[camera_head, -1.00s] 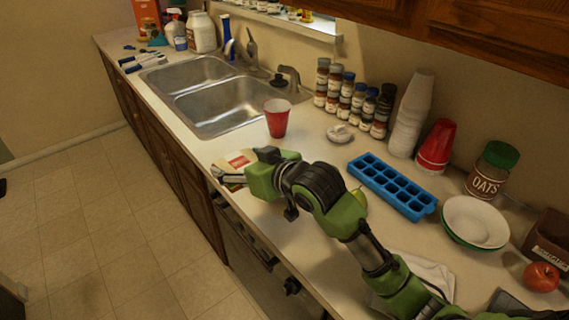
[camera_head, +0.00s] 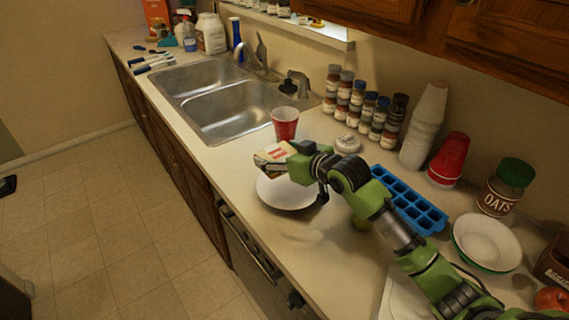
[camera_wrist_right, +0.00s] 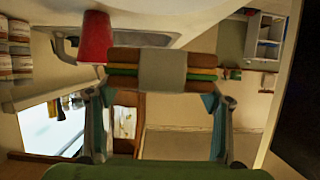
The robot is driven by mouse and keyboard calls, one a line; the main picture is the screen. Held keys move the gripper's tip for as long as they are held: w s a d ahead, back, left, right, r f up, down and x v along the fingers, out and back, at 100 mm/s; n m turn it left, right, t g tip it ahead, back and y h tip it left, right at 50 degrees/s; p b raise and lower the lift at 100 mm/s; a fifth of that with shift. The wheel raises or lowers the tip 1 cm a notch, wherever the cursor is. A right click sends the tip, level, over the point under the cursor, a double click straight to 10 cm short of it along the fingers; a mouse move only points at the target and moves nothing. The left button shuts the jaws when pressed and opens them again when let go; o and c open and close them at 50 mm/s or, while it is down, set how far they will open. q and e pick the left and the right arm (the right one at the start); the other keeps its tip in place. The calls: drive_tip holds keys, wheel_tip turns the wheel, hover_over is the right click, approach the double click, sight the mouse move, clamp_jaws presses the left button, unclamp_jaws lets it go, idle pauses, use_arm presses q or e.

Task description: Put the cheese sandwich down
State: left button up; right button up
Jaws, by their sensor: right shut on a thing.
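The cheese sandwich (camera_head: 271,156) is in my right gripper (camera_head: 291,161), above the far side of a white plate (camera_head: 280,200). The plate lies on the counter near its front edge. In the right wrist view the sandwich (camera_wrist_right: 124,70) shows brown bread, yellow and green layers and a pale band around its middle. The right gripper (camera_wrist_right: 153,98) is shut on it, with one finger at each side. The gripper and forearm hide part of the plate's right side in the head view. My left gripper is not in view.
A red cup (camera_head: 285,124) stands just beyond the sandwich, by the double sink (camera_head: 225,112). A blue ice tray (camera_head: 414,208), a white bowl (camera_head: 486,243), spice jars (camera_head: 357,100) and an oats jar (camera_head: 505,190) are to the right. Counter left of the plate is clear.

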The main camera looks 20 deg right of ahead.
drive_tip(key=shift+w+d+f, duration=0.15)
drive_tip(key=shift+d+f, duration=0.3)
drive_tip(key=shift+f, duration=0.1)
drive_tip(key=f, duration=0.2)
drive_tip(key=d+f+p, duration=0.1)
drive_tip(key=f, duration=0.1)
drive_tip(key=shift+w+p, duration=0.1)
drive_tip(key=shift+p, duration=0.2)
drive_tip(key=shift+a, duration=0.1)
drive_tip(key=shift+f, duration=0.1)
drive_tip(key=shift+f+b, duration=0.35)
drive_tip(key=shift+f, duration=0.2)
drive_tip(key=o, duration=1.3)
drive_tip(key=shift+r, duration=0.1)
